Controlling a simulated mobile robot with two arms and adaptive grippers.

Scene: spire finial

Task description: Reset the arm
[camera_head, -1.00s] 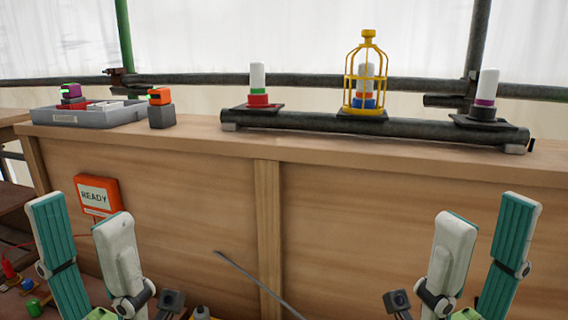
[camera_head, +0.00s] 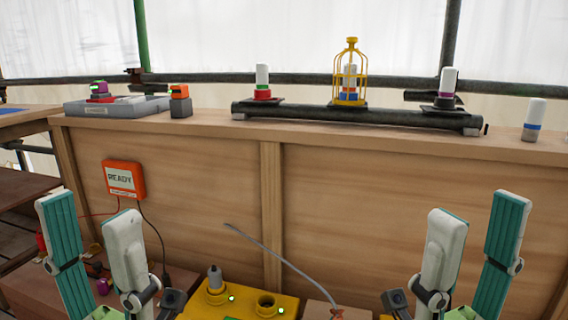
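My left gripper (camera_head: 98,250) is at the lower left, its two fingers spread apart with nothing between them. My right gripper (camera_head: 472,250) is at the lower right, also spread and empty. Both point upward in front of the wooden bench panel and touch nothing that I can see. On the bench top, a dark pipe rail (camera_head: 355,118) carries a white cylinder on a red base (camera_head: 262,82), a yellow cage (camera_head: 350,75) over a banded cylinder, and a white cylinder with a purple band (camera_head: 446,88).
A grey tray (camera_head: 118,106) and an orange-topped block (camera_head: 180,100) stand at the bench's left. A blue-banded white cylinder (camera_head: 534,120) stands at right. An orange READY box (camera_head: 123,180) hangs on the panel. A yellow unit (camera_head: 240,302) with green lights sits low in the middle.

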